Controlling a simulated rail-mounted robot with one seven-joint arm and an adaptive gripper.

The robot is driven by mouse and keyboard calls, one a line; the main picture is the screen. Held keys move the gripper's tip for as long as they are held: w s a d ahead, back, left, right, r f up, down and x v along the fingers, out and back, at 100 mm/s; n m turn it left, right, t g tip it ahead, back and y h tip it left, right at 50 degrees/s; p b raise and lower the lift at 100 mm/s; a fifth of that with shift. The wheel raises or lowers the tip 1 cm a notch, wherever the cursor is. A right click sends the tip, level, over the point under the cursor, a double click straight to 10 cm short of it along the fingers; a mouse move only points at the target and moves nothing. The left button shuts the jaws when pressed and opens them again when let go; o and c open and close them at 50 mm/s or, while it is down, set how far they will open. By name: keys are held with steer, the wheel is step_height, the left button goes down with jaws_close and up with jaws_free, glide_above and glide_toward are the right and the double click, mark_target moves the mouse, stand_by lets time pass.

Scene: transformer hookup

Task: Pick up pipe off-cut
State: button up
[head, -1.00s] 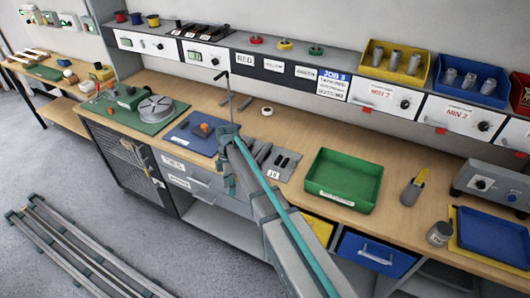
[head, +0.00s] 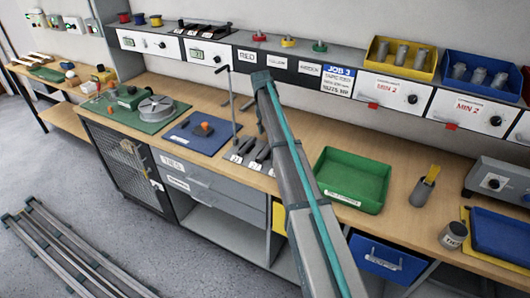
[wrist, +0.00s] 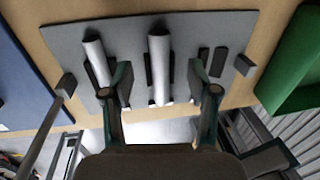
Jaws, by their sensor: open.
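Two light grey tubes lie side by side on a grey mat (wrist: 215,30) in the wrist view, a left tube (wrist: 97,55) and a middle tube (wrist: 159,65), each between dark blocks. Either may be the pipe off-cut; I cannot tell which. My gripper (wrist: 160,80) is open and empty above the mat's near edge. Its fingers stand apart on either side of the middle tube in the picture, and I see no contact. In the head view the grey mat (head: 231,158) is partly behind my arm, and my fingers are hidden.
A green tray (head: 352,180) stands right of the mat, and a blue mat (head: 200,140) with an orange part lies left. A thin upright rod (head: 232,105) stands close to my arm. A shelf with yellow (head: 378,50) and blue bins (head: 448,70) runs behind.

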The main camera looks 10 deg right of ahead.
mark_target(265, 152)
steer(key=shift+s+d+f+p, duration=0.1)
steer(key=shift+f+p, duration=0.3)
steer(key=shift+f, duration=0.7)
steer(key=shift+s+d+f+p, duration=0.15)
steer(key=shift+f+p, duration=0.3)
steer(key=shift+f, duration=0.7)
steer(key=shift+s+d+f+p, duration=0.1)
steer(key=shift+f+p, duration=0.3)
steer(key=shift+f, duration=0.7)
jaws_close()
